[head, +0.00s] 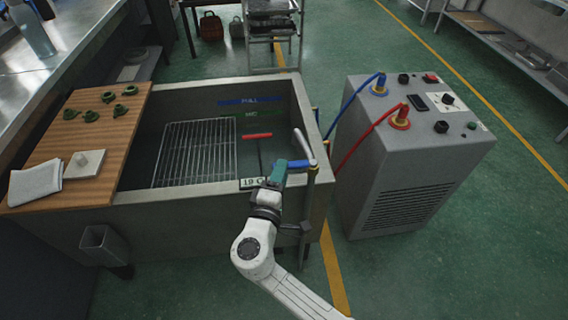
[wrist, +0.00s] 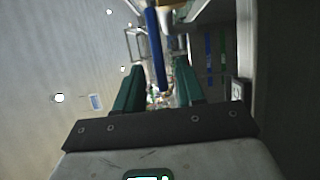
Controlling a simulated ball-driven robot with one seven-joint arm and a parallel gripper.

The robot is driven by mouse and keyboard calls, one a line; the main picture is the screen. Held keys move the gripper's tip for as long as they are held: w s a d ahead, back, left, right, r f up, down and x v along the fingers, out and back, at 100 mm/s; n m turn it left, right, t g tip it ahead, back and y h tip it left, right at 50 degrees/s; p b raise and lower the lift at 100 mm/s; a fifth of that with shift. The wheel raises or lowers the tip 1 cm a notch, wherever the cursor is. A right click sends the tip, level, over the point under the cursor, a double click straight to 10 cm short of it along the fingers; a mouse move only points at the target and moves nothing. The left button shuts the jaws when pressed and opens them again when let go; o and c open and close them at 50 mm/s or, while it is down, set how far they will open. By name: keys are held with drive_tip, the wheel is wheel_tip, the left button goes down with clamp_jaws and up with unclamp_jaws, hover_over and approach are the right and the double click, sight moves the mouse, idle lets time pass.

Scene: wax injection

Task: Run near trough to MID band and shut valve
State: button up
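The near trough (head: 215,197) is a grey open tank. A blue FULL band (head: 250,101) and a green MID band (head: 252,114) mark its inner back wall. I cannot make out a water line. The valve's blue lever (head: 298,164) points left from a post at the trough's right rim; it also shows in the wrist view (wrist: 157,55). My gripper (head: 281,170) is at the lever's left end. In the wrist view its green fingers (wrist: 160,82) are apart, the lever appearing between them with gaps on both sides. Contact is not visible.
A wire rack (head: 195,153) and a red-handled item (head: 257,136) show inside the trough. A display (head: 252,184) reads 19 C. A wooden board (head: 85,135) spans the left side. A grey machine (head: 415,160) with red and blue hoses stands right.

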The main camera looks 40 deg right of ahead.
sight(291, 165)
drive_tip(key=shift+x, duration=1.65)
clamp_jaws()
